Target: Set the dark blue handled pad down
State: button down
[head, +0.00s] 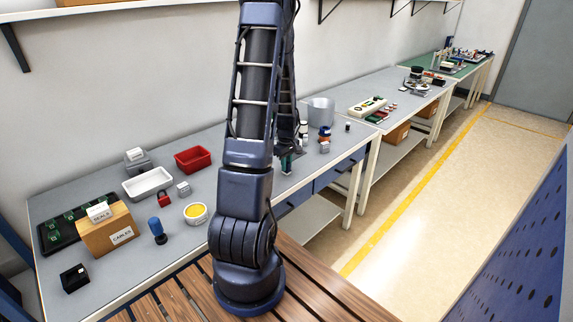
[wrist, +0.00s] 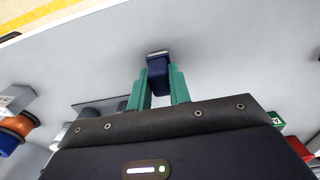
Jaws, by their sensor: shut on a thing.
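My gripper (wrist: 158,82) has green fingers. In the wrist view it is shut on the dark blue handled pad (wrist: 157,68), which shows a dark blue body with a pale grey edge at its far end. The grey bench top lies beyond the pad; I cannot tell whether the pad touches it. In the head view my gripper (head: 287,163) is low over the bench, behind my arm, and the pad is not clearly visible there.
An orange and dark blue spool (wrist: 14,130) and a grey box (wrist: 14,100) are left in the wrist view. In the head view a grey cylinder (head: 321,111) stands behind. A yellow-topped tub (head: 196,212) and a red bin (head: 193,159) are left of my arm.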

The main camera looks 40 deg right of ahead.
jog(key=c, duration=1.3)
grip_release()
notch_tip(320, 180, up, 12)
jog(key=shift+r, duration=0.15)
jog(key=w+a+r+t, duration=0.1)
jog(key=w+a+r, duration=0.1)
jog(key=a+r, duration=0.45)
jog(key=w+a+r+h, duration=0.1)
jog(key=w+a+r, duration=0.15)
jog(key=a, duration=0.65)
jog(key=w+a+r+t, duration=0.1)
jog(key=w+a+r, duration=0.1)
jog(key=a+r, duration=0.4)
jog(key=s+a+r+t, duration=0.1)
jog(key=s+a+r, duration=0.1)
jog(key=s+a, duration=0.2)
jog(key=s+a+r, duration=0.2)
jog(key=s+a, duration=0.2)
jog(key=a, duration=0.7)
jog(key=s+a+r+t+y, duration=0.1)
jog(key=s+a, duration=0.3)
jog(key=a, duration=0.3)
jog(key=shift+a+r+t, duration=0.3)
jog(key=shift+r, duration=0.1)
